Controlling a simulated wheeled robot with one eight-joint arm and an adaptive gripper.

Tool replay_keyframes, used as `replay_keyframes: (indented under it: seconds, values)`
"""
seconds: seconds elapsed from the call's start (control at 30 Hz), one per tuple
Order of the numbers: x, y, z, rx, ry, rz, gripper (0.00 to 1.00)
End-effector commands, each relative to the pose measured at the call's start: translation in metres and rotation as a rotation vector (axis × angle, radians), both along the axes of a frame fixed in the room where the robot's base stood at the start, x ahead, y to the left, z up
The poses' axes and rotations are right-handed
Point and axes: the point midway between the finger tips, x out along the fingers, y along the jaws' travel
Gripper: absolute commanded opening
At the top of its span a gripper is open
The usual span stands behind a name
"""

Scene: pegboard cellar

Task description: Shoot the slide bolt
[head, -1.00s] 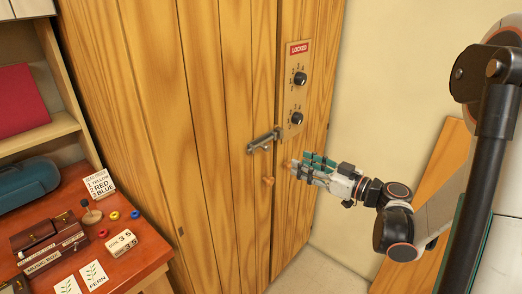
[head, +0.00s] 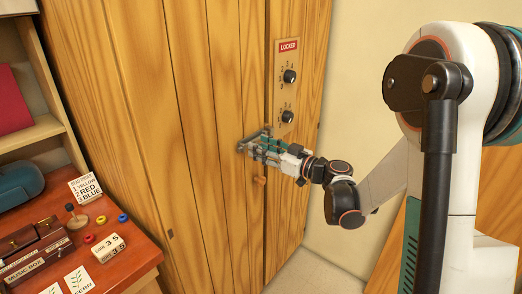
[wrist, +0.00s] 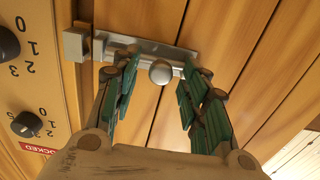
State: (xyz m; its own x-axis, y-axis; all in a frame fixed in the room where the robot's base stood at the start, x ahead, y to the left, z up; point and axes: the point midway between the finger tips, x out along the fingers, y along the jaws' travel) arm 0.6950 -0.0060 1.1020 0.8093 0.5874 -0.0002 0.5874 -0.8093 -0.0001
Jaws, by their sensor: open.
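The slide bolt (head: 243,147) is a grey metal fitting across the seam of the wooden cabinet door, mostly hidden behind my gripper in the head view. In the wrist view its plate (wrist: 188,58) lies on the planks, with a round silver knob (wrist: 160,72) and a square metal keeper (wrist: 76,44) at the left end. My gripper (head: 260,148) is open in front of the bolt. In the wrist view its green-padded fingers (wrist: 160,85) stand on either side of the knob, with gaps showing. Whether they touch it cannot be told.
A dial panel (head: 287,61) with two black knobs and a red LOCKED sign (head: 288,45) is above the bolt. A desk (head: 133,262) with several small items stands at the left.

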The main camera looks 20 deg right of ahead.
Motion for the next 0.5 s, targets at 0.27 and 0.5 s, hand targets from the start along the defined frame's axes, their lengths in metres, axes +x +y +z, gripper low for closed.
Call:
replay_keyframes:
  seconds: [0.27, 0.5]
  values:
    - [0.0054, 0.0043, 0.0002, 0.0, 0.0, 0.001, 0.41]
    - [0.0052, 0.0042, 0.0002, 0.0, 0.0, 0.001, 0.14]
